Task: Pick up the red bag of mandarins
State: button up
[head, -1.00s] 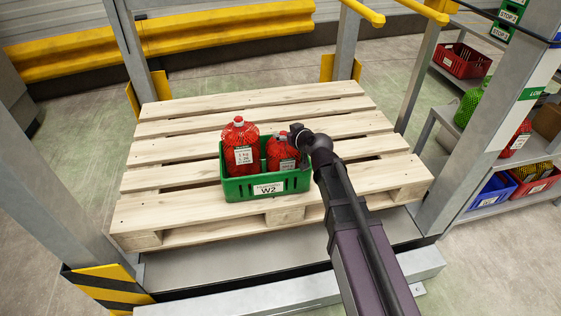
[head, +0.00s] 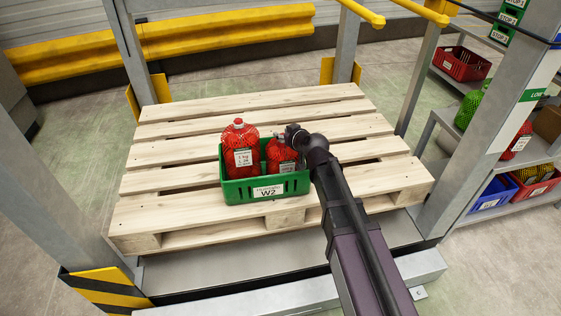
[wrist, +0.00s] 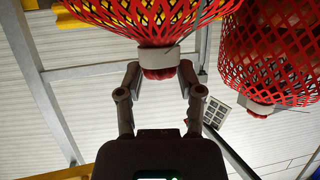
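Two red net bags stand upright in the green crate (head: 235,191) marked W2. The left bag (head: 240,158) has a white label and a red top. The right bag (head: 281,153) is partly covered by my gripper (head: 291,135), which is at its top from the right. In the wrist view, my gripper (wrist: 160,72) is open, with one finger on each side of the white collar and red tuft of a red bag (wrist: 150,15). I cannot tell whether the fingers touch it. Another red bag (wrist: 268,45) is to the right there.
The crate sits on a wooden pallet (head: 165,150) between grey posts. The pallet is bare around the crate. At right, a shelf holds a blue crate (head: 492,195), a red crate (head: 535,187) and a green net bag (head: 470,107).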

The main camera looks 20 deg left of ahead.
grip_shut()
jog(key=shift+r, duration=0.15)
notch_tip(320, 180, up, 28)
jog(key=p, duration=2.8)
